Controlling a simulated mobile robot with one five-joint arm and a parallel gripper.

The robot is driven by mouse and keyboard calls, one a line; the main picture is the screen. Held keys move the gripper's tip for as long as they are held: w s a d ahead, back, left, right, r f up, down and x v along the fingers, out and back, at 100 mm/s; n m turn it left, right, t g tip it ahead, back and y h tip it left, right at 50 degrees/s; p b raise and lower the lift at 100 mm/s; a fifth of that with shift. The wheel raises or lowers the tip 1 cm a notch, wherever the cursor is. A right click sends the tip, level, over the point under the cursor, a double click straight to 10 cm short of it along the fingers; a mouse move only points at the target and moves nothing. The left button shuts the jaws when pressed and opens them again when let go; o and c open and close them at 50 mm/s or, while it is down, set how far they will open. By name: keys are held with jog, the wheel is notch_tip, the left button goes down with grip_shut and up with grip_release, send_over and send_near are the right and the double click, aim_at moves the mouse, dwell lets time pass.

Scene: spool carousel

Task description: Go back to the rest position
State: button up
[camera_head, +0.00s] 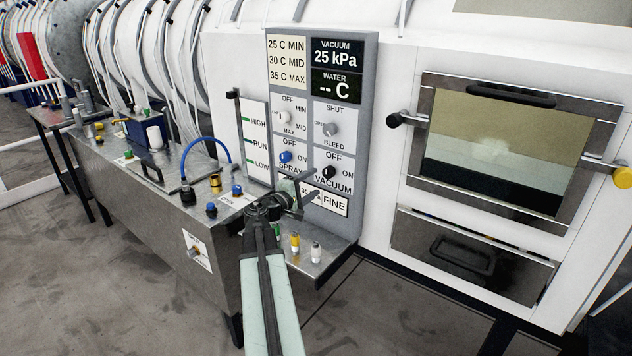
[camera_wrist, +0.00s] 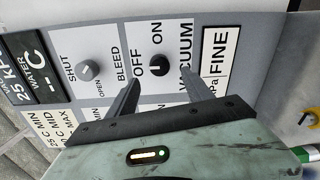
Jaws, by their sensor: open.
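My gripper (camera_head: 322,177) is in front of the lower part of the grey control panel (camera_head: 368,120). In the wrist view my gripper (camera_wrist: 162,73) is open and empty, with its two dark fingers apart. The black VACUUM knob (camera_wrist: 159,65), marked OFF and ON, shows between the fingertips; I cannot tell how far off it is. The same VACUUM knob (camera_head: 329,172) also shows in the head view. My arm reaches up from the bottom of the picture.
A metal bench (camera_head: 215,262) with fittings stands at left. A small shelf (camera_head: 325,262) with several small bottles lies below the panel, near my arm. A chamber door with a window (camera_head: 500,150) and a drawer (camera_head: 470,262) are at right. Open floor lies in front.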

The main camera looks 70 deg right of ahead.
dwell(0.3)
